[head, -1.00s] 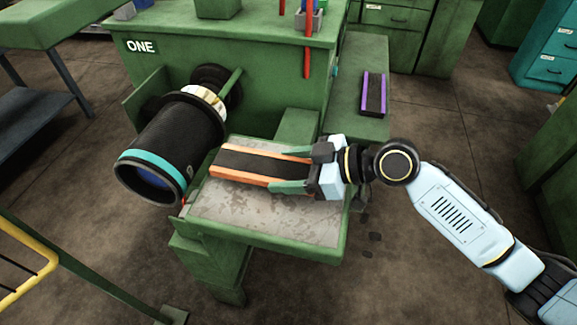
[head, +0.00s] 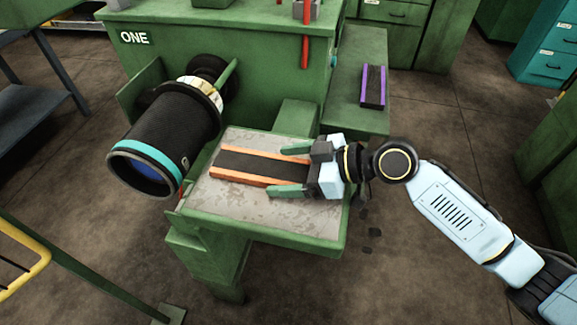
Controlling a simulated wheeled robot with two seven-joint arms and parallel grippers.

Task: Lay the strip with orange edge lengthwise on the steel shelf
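The strip with orange edges (head: 255,165) is dark along its middle and lies flat on the steel shelf (head: 225,204), a worn grey plate with a green rim. Its long side runs roughly left to right, along the shelf's length. My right gripper (head: 285,171) is at the strip's right end, with its green fingers spread on either side of the strip and small gaps to its edges. It is open. The strip's right end is partly hidden by the gripper. My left gripper is not in view.
A black cylinder with a teal ring (head: 142,158) juts from the green machine at the shelf's left. A purple-edged strip (head: 373,87) lies on a green side ledge (head: 352,62) behind. A yellow rail (head: 30,262) stands at the lower left.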

